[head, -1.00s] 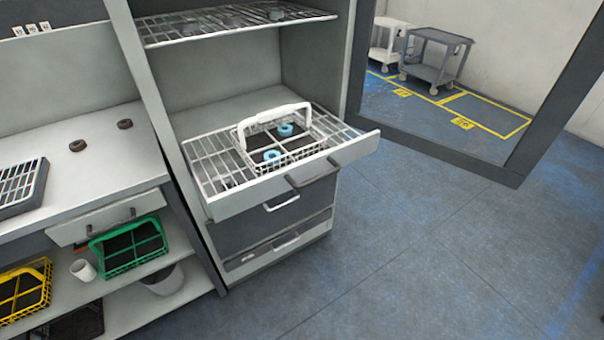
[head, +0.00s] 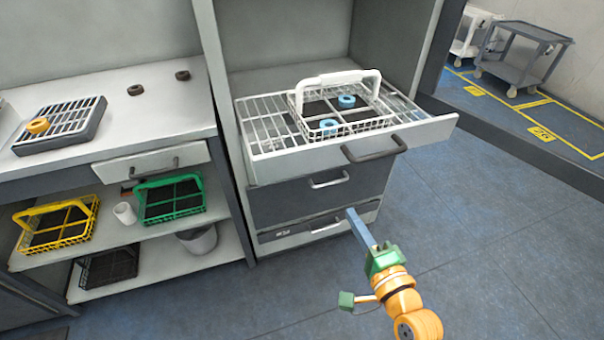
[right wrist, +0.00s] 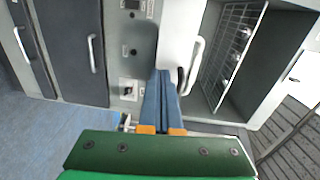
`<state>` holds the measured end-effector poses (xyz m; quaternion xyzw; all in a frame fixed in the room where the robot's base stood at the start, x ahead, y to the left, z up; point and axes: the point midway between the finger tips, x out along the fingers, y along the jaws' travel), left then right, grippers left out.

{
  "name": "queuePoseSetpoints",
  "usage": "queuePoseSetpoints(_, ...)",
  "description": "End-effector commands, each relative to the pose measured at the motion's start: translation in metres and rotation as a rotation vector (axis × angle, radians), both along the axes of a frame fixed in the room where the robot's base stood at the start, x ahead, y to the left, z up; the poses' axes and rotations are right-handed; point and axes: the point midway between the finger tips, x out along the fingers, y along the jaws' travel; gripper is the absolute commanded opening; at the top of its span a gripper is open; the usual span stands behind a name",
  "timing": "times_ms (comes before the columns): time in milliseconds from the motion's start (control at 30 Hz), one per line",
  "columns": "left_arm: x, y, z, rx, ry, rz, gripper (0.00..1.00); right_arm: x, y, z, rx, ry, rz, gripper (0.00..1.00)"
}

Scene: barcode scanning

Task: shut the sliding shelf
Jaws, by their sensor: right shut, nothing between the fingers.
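The sliding shelf (head: 420,132) is a wire rack with a white front and a dark grey handle (head: 374,148). It stands pulled out of the tall grey cabinet in the head view. My right gripper (head: 353,214) has long blue fingers, shut and empty. In the head view it shows below the shelf handle, apart from it, in front of the lower drawers. In the right wrist view its fingers (right wrist: 163,98) point towards a white front with a handle. My left gripper is out of view.
Closed drawers (head: 315,190) lie under the shelf. A workbench at left bears a slatted tray (head: 88,122); a green basket (head: 170,200) and a yellow basket (head: 58,222) stand beneath. Open blue floor (head: 500,240) lies at right, with a grey cart (head: 520,55) farther back.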

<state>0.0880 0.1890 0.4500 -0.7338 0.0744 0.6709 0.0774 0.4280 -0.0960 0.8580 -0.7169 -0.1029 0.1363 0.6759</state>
Motion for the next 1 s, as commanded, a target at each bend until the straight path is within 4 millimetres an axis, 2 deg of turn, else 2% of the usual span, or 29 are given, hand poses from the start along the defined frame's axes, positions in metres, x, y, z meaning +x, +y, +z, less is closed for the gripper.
queuePoseSetpoints(100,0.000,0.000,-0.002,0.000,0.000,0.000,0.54,0.002,0.004,0.021,0.070,-0.035,0.009,0.00)
queuePoseSetpoints(233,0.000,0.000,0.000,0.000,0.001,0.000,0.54,0.021,0.011,0.023,0.073,-0.036,0.009,0.00)
queuePoseSetpoints(500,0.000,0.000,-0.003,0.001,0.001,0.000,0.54,0.077,0.031,0.021,0.067,-0.035,0.009,0.00)
queuePoseSetpoints(700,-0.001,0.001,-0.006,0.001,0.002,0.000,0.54,0.112,0.044,0.020,0.065,-0.034,0.009,0.00)
queuePoseSetpoints(833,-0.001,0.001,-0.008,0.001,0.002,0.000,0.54,0.125,0.048,0.019,0.065,-0.033,0.008,0.00)
queuePoseSetpoints(1000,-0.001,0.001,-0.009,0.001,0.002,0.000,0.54,0.131,0.050,0.020,0.064,-0.032,0.008,0.00)
